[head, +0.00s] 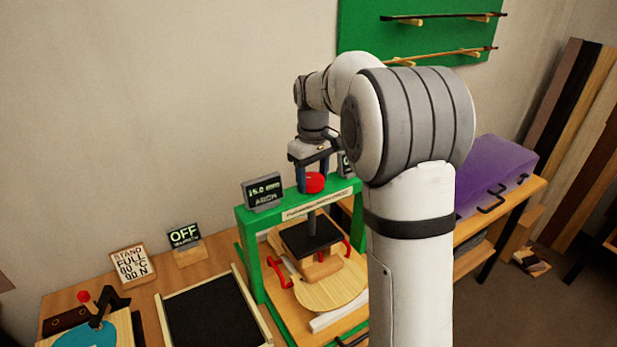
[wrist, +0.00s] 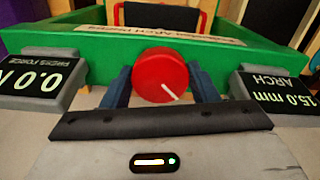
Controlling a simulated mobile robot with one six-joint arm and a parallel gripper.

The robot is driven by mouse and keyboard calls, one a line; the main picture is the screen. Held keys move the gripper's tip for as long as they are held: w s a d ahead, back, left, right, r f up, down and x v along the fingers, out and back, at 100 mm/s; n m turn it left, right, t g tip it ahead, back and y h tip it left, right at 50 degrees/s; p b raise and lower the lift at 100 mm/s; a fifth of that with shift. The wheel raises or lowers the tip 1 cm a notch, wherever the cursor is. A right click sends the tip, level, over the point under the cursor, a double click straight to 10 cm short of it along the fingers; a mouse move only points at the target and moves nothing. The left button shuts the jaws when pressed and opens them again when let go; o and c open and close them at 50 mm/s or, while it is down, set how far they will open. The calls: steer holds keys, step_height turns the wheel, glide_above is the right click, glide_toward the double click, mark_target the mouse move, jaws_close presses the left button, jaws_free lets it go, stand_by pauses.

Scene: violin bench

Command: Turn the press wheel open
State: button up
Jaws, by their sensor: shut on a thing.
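The press wheel is a red round knob (head: 314,182) on top of the green press frame (head: 250,228). It also shows in the wrist view (wrist: 160,75), with a white mark pointing to its lower right. My gripper (head: 313,178) comes down from above with its dark blue fingers on either side of the knob, shut on it. Below, the black press plate (head: 311,234) hangs over a wooden block on a pale violin plate (head: 325,291). The arch display (head: 264,191) reads 15.0 mm. The force display (wrist: 35,80) reads 0.0, with its unit cut off.
A purple case (head: 495,175) stands right of my arm. A black-topped tray (head: 212,312), an OFF display (head: 186,243) and a STAND sign (head: 131,264) are left of the press. Bows hang on a green board (head: 360,25) behind. My arm hides the press's right side.

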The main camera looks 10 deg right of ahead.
steer(key=n, duration=0.4)
steer(key=shift+n, duration=0.3)
steer(key=n, duration=0.4)
steer(key=shift+a, duration=0.1)
steer(key=shift+n, duration=0.4)
steer(key=o, duration=0.6)
steer(key=shift+c, duration=0.2)
steer(key=o, duration=0.3)
steer(key=shift+s+a+r, duration=0.1)
steer(key=shift+r, duration=0.05)
steer(key=shift+o, duration=0.5)
